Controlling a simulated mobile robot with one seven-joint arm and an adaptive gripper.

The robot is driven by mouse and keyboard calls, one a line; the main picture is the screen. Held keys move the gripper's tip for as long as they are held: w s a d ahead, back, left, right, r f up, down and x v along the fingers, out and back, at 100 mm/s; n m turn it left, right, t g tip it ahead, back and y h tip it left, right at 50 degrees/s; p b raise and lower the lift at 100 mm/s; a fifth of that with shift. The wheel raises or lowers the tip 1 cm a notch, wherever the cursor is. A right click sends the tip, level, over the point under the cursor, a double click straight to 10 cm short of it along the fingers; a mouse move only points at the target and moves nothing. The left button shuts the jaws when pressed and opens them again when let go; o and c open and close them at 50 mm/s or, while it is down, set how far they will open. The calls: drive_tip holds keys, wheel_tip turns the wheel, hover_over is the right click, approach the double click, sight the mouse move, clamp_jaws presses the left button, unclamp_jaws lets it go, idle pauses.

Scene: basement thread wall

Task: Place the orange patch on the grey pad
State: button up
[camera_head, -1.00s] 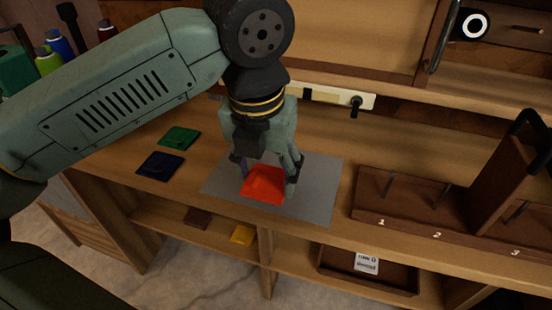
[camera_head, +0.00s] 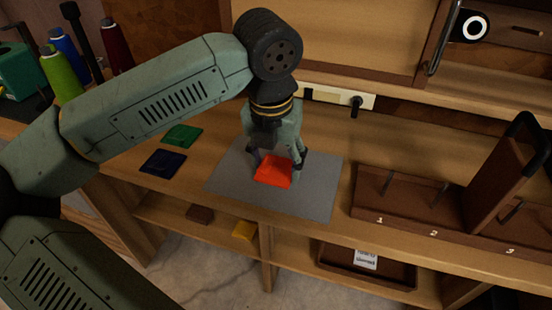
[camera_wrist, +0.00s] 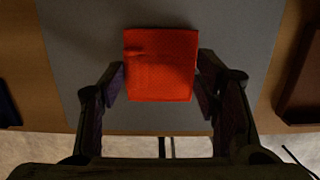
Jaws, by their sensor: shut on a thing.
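The orange patch (camera_head: 273,171) is a bright red-orange square. It is between the fingers of my gripper (camera_head: 277,168), which is shut on it. In the wrist view the patch (camera_wrist: 160,65) sits between the two fingertips (camera_wrist: 160,88). The grey pad (camera_head: 315,198) is a flat rectangle on the bench, and the patch is over its middle area. In the wrist view the pad (camera_wrist: 85,30) surrounds the patch on the far side and both sides. I cannot tell whether the patch touches the pad or is slightly above it.
A green patch (camera_head: 181,135) and a dark blue patch (camera_head: 163,163) lie left of the pad. Brown (camera_head: 199,214) and yellow (camera_head: 244,231) patches lie on the lower shelf. A numbered wooden rack (camera_head: 405,207) stands to the right. Thread spools (camera_head: 62,75) stand at far left.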

sight(273, 178)
drive_tip(key=shift+f, duration=0.2)
drive_tip(key=o, duration=0.7)
drive_tip(key=shift+r, duration=0.1)
drive_tip(key=shift+r, duration=0.1)
drive_tip(key=shift+r, duration=0.25)
drive_tip(key=r, duration=0.3)
drive_tip(key=s+r, duration=0.1)
drive_tip(key=r, duration=0.7)
drive_tip(key=shift+s+a+r, duration=0.25)
drive_tip(key=shift+s+a, duration=0.05)
drive_tip(key=shift+s, duration=0.05)
